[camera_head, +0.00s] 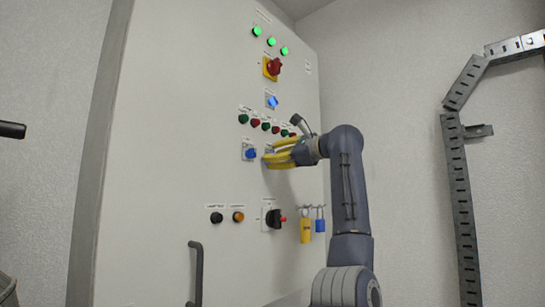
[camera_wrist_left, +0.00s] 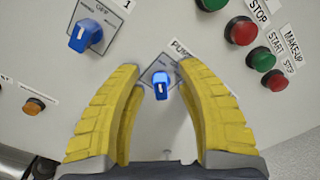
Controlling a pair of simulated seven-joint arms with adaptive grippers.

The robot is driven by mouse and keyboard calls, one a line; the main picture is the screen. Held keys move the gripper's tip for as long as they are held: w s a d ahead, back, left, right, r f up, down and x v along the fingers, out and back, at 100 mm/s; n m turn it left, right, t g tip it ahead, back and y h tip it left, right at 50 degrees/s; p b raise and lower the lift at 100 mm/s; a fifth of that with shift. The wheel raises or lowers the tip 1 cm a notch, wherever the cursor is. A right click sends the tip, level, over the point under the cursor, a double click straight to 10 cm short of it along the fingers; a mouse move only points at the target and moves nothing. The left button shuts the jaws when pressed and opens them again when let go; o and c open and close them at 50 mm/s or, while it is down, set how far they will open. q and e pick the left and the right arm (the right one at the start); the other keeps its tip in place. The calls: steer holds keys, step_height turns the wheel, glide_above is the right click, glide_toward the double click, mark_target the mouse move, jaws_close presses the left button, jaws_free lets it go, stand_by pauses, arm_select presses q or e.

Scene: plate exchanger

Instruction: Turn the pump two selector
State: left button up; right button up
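The pump two selector is a blue knob (camera_wrist_left: 160,86) on a small plate with a partly readable "PUMP" label, in the left wrist view. My left gripper (camera_wrist_left: 160,68) is open, its yellow curved fingers on either side of the knob with gaps at both sides. In the head view the left gripper (camera_head: 267,158) is at the panel and mostly hides this selector. A second blue selector (camera_head: 250,154) sits just left of it; it also shows at upper left in the left wrist view (camera_wrist_left: 82,36). My right gripper is not in view.
The grey cabinet (camera_head: 165,120) carries a row of green and red buttons (camera_head: 266,126) above the gripper. A red rotary switch (camera_head: 273,67) and green lamps (camera_head: 271,42) are higher. Below are a black switch (camera_head: 273,218), padlocks (camera_head: 306,230) and a door handle (camera_head: 196,272).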

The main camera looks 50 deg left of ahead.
arm_select(q)
steer(key=w+d, duration=0.2)
steer(key=d, duration=0.9)
